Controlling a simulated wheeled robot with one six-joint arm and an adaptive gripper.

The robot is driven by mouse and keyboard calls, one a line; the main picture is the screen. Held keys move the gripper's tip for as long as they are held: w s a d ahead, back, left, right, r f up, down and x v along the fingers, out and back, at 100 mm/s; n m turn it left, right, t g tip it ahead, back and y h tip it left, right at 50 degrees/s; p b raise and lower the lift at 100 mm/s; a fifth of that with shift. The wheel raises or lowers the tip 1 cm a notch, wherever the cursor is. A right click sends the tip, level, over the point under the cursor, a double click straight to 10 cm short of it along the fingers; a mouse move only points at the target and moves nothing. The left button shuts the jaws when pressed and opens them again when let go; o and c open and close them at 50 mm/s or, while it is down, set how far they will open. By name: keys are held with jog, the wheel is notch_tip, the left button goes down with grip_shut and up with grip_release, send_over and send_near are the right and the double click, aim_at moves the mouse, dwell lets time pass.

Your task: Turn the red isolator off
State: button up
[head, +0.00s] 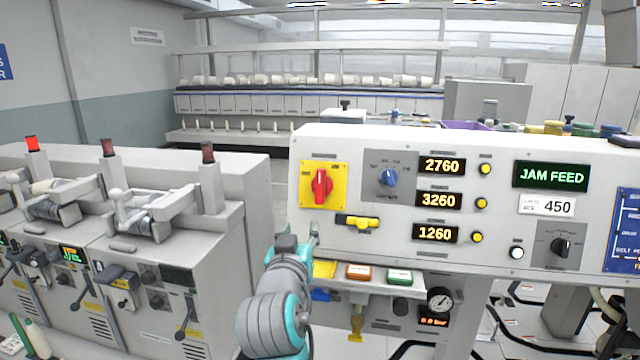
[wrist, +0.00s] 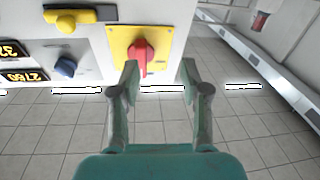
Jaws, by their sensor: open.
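The red isolator (head: 321,186) is a red rotary handle on a yellow plate (head: 340,171), at the left end of the white control panel. Its grip looks upright in the head view; the plate's small lettering is too small to read. In the wrist view, which looks turned over, the red handle (wrist: 141,53) shows just beyond the left finger, on its yellow plate (wrist: 118,38). My gripper (head: 300,238) is below and slightly left of the isolator. In the wrist view my gripper (wrist: 159,76) has its fingers apart with nothing between them, and the handle appears clear of them.
A yellow lever (head: 357,222) sits right below the isolator plate. A blue selector knob (head: 388,178) and lit displays (head: 441,166) are to the right. Grey machines (head: 190,250) stand left.

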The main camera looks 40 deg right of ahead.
jog(key=m+g+h, duration=0.1)
jog(key=m, duration=0.1)
send_near(320, 181)
jog(key=shift+m+g, duration=0.3)
jog(key=shift+g, duration=0.1)
jog(key=x, duration=1)
jog(key=shift+w+r, duration=0.15)
jog(key=shift+w, duration=0.2)
grip_shut()
